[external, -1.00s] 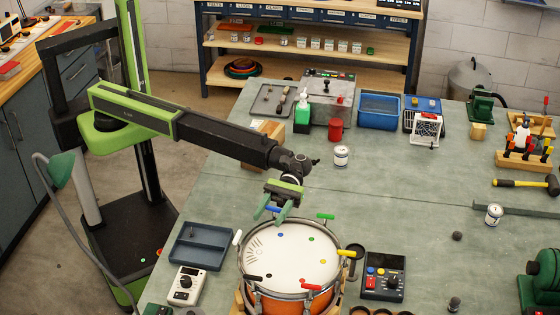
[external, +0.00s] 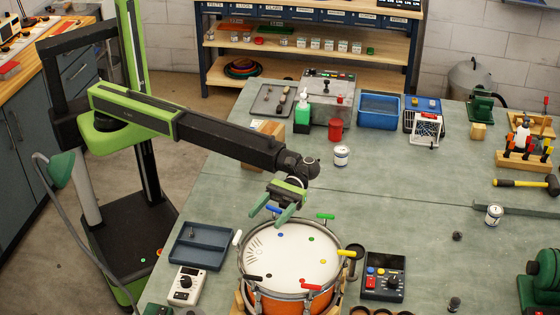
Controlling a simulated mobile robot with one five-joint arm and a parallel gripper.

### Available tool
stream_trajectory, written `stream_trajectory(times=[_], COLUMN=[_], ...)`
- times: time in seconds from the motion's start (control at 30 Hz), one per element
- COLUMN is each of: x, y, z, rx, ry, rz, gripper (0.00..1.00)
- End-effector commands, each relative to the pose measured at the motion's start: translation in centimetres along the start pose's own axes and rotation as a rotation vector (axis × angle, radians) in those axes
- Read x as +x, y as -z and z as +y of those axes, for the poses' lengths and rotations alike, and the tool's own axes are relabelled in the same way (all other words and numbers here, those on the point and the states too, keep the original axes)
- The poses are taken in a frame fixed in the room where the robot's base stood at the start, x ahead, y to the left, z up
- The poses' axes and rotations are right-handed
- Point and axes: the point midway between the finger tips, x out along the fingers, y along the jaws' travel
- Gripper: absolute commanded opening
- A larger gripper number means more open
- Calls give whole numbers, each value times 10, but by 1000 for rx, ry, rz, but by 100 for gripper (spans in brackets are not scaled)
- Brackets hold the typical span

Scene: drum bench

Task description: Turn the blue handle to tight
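The drum (external: 290,262) has a white head and an orange shell with coloured handles around its rim. The blue handle (external: 273,209) is at the far side of the rim, lying roughly level. My gripper (external: 272,209) is over that far rim with its green fingers spread, one on each side of the blue handle in the picture. It is open and appears to touch nothing. The near finger hides part of the handle's right end. I cannot tell how far above the handle the fingertips are.
A green handle (external: 325,216) is just right of my gripper and a white handle (external: 238,238) to its left. Yellow (external: 347,253), red (external: 311,287) and black handles (external: 253,277) sit farther round.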

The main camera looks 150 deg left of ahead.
Motion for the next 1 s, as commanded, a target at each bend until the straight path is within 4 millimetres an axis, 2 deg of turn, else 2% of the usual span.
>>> stream_trajectory(times=[0.37, 0.47, 0.8, 1.0], x=[-6, -22, -101, -120], y=[0, 0, 0, 0], z=[1, 1, 0, -1], rx=[0, 0, 0, 0], ry=[-2, -3, -4, -5], rz=[0, 0, 0, 0], gripper=[69, 69, 69, 69])
